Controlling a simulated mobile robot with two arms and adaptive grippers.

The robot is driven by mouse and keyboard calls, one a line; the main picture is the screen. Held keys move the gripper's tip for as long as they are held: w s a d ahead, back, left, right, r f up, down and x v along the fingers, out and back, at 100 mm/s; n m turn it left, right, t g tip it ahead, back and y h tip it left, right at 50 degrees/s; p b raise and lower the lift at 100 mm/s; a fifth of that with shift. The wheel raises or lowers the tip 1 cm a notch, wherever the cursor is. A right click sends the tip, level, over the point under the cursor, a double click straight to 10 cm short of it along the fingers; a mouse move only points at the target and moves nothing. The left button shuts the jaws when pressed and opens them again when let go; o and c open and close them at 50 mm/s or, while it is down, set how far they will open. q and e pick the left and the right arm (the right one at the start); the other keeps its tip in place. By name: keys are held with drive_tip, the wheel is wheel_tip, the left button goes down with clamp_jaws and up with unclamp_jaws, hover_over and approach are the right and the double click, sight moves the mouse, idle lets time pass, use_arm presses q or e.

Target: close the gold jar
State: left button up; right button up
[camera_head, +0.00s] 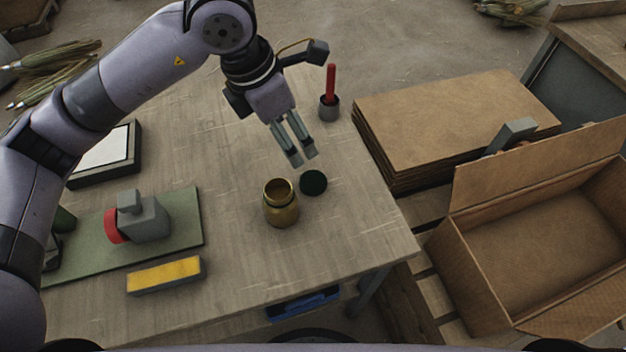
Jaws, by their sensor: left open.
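The gold jar (281,208) stands upright and open on the wooden table (232,262); its round mouth faces up. My right gripper is not in view.
A red-handled tool stands in a grey cup (329,108) behind the lid. A grey device with a red part (146,218) sits on a green mat left of the jar, near a yellow-topped block (166,275). Stacked cardboard (455,115) and an open box (540,240) are right.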

use_arm(q)
drive_tip(key=p, duration=0.2)
hover_over(312, 181)
drive_tip(key=s+a, duration=0.1)
wheel_tip(312, 181, down, 12)
drive_tip(key=shift+r, duration=0.1)
drive_tip(key=shift+f, duration=0.35)
drive_tip(key=p+x, duration=0.1)
drive_tip(key=x, duration=0.3)
drive_tip(key=shift+w+a+f, duration=0.15)
drive_tip(key=shift+f, duration=0.1)
drive_tip(key=shift+c, duration=0.5)
drive_tip(key=c, duration=0.8)
